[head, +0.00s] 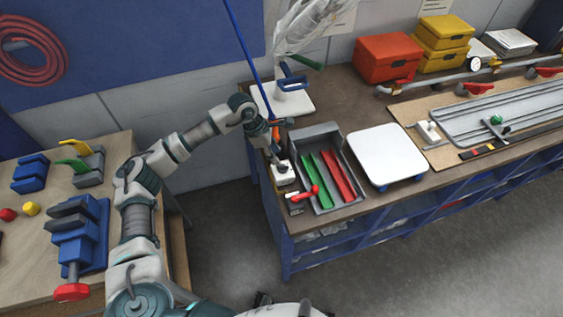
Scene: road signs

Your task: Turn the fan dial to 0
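My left arm reaches from the lower left to the workbench. My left gripper (276,155) points down at the bench's near left corner, just above a small white box (284,176) with a dark top part. This box may carry the fan dial, but its markings are too small to read and the gripper partly hides it. I cannot tell whether the gripper touches it, or whether its fingers are open or shut. A white base (283,101) with a blue part on it stands behind the gripper. My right gripper is not clearly visible.
A grey tray (325,205) with green and red strips stands just right of the white box, with a red-handled lever (304,193) at its near left. A white platform (386,153) lies farther right. A blue vise (77,238) is on the left table. Open floor lies in front.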

